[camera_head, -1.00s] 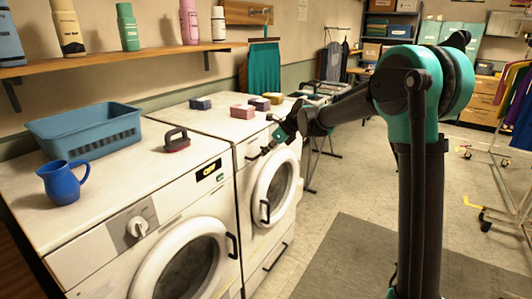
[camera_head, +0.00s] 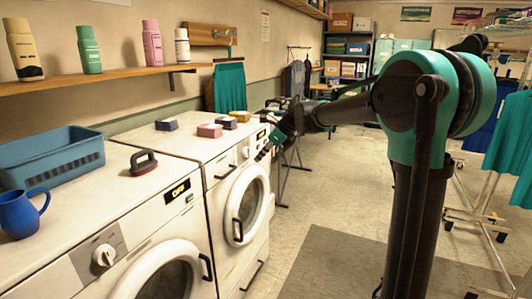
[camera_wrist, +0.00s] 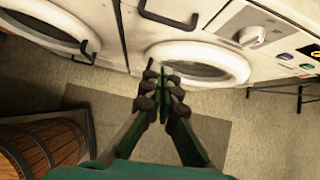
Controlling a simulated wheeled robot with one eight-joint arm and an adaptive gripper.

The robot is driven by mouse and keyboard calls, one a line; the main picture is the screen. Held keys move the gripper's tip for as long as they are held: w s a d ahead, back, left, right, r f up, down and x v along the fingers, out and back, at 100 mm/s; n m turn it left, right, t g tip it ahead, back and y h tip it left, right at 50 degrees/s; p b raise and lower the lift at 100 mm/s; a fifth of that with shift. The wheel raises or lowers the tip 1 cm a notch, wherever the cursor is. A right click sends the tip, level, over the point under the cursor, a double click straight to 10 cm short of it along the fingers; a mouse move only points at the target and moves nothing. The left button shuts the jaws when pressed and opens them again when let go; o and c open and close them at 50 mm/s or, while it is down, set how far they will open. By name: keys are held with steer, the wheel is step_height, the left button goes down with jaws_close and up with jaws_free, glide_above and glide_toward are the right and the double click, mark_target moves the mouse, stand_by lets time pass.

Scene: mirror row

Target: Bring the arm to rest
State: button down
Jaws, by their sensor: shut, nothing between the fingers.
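My arm reaches across the upper right of the head view toward the washing machines. My gripper (camera_head: 270,150) is at its end, in front of the far machine (camera_head: 243,190), and its fingers are small and partly dark there. In the wrist view my gripper (camera_wrist: 165,72) is shut and empty, with the fingertips together. The fingers point toward the round door (camera_wrist: 195,62) of a washing machine. I cannot tell how wide the gap to the door is.
Sponges (camera_head: 210,131) lie on the far machine. A wooden barrel (camera_wrist: 45,145) stands at lower left in the wrist view. A clothes rack (camera_head: 480,215) stands at right.

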steer(key=s+d+f+n+h, duration=0.3)
steer(key=s+d+f+n, duration=0.7)
steer(key=s+d, duration=0.4)
steer(key=s+d+f+n+t+h, duration=0.1)
steer(key=s+d+f+n+h, duration=0.3)
steer(key=s+d+f+n, duration=0.7)
steer(key=s+d+f, duration=0.2)
steer(key=s+d, duration=0.2)
steer(key=s, duration=0.1)
steer(key=shift+d, duration=0.25)
